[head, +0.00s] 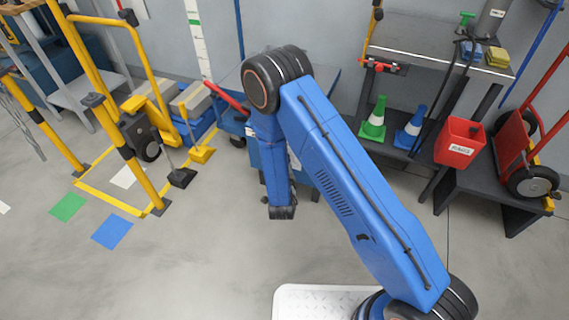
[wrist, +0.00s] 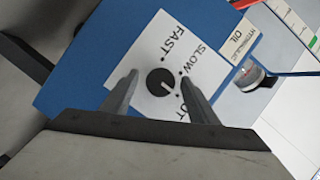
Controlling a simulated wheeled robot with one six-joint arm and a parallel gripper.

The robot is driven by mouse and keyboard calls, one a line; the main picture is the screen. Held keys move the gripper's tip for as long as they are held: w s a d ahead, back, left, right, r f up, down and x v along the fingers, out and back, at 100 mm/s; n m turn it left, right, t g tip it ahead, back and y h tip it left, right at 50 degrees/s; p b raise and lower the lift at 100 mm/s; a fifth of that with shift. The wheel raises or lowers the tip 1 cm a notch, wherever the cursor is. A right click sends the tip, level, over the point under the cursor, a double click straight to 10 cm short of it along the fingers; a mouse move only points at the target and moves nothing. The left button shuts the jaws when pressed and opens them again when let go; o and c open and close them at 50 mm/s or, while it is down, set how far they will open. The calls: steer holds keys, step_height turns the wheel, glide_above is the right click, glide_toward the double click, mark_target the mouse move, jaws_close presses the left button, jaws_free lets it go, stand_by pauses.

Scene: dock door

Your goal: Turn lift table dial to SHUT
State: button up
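The dial (wrist: 160,82) is a round black knob with a white mark, on a white plate (wrist: 205,73) fixed to a blue panel (wrist: 82,75) in the wrist view. The plate reads FAST, SLOW and a third word partly hidden by a finger, ending in "UT". The white mark lies toward the knob's right side; I cannot tell exactly which word it points to. My gripper (wrist: 160,77) is open, its two fingers on either side of the dial with gaps showing. Depth to the knob is unclear. In the head view my arm hides the dial.
A hydraulic oil label (wrist: 240,37) and a round port (wrist: 248,75) sit right of the plate. In the head view, yellow rails (head: 137,180) stand left; a shelf with a green cone (head: 374,122), red bin (head: 459,142) and red hand truck (head: 515,140) stands right. Foreground floor is mostly clear.

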steer(key=s+r, duration=0.3)
steer(key=s, duration=1.4)
steer(key=shift+s+r, duration=0.1)
stand_by(0.4)
